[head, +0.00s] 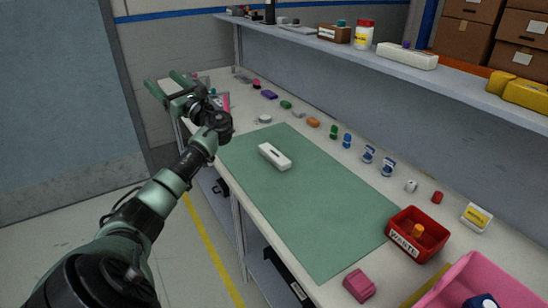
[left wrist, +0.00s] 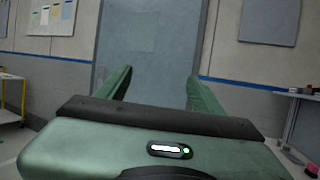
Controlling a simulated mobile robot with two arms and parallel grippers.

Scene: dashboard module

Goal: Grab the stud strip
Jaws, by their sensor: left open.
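I cannot tell for sure which object is the stud strip. A white oblong block (head: 274,156) with a dark slot lies on the green mat (head: 310,215), in the middle of the head view. My left gripper (head: 160,78) is open and empty at the upper left, by the far end of the workbench and well apart from the block. In the left wrist view its two green fingers (left wrist: 155,85) stand wide apart, pointing at a grey-blue door panel. My right gripper is not in view.
On the workbench (head: 325,288), several small coloured parts line the mat's back edge. A red waste bin (head: 417,234), a pink bin (head: 478,285) and a pink block (head: 359,286) are at the near right. A shelf (head: 320,44) with bottles and boxes runs above. Most of the mat is clear.

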